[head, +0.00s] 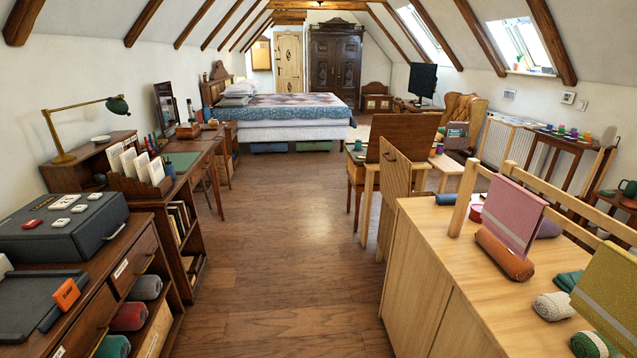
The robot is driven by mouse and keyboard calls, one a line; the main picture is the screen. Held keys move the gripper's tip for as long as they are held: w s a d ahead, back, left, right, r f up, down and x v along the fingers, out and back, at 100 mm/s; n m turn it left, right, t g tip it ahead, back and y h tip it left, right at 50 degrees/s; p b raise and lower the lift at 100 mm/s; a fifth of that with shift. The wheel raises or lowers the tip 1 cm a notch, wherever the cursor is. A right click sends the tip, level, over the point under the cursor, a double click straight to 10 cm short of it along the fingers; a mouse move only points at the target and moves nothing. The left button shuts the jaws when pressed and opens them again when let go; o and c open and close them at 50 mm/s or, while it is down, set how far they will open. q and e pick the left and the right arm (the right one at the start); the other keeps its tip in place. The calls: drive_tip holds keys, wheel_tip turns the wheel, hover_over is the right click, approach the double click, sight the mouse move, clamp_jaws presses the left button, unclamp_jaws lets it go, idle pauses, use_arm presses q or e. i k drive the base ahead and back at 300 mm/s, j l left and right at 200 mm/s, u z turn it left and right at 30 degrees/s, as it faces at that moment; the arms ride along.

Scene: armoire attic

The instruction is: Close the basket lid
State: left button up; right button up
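No basket can be made out for certain. A brown upright panel (403,136), which may be a raised lid, stands above a small wooden table (355,172) right of centre, in the middle distance. Neither of my grippers shows in the head view.
A light wooden cabinet (425,270) with yarn rolls and a cloth rack fills the right foreground. A dark drawer unit (128,262) with a grey case (62,228) stands at left. The wooden floor (285,215) between them is clear toward the bed (285,105).

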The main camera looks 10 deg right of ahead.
sight(395, 169)
drive_tip(key=i+j+z, duration=0.2)
drive_tip(key=z, duration=0.15)
drive_tip(key=i+j+z, duration=0.7)
drive_tip(key=k, duration=0.1)
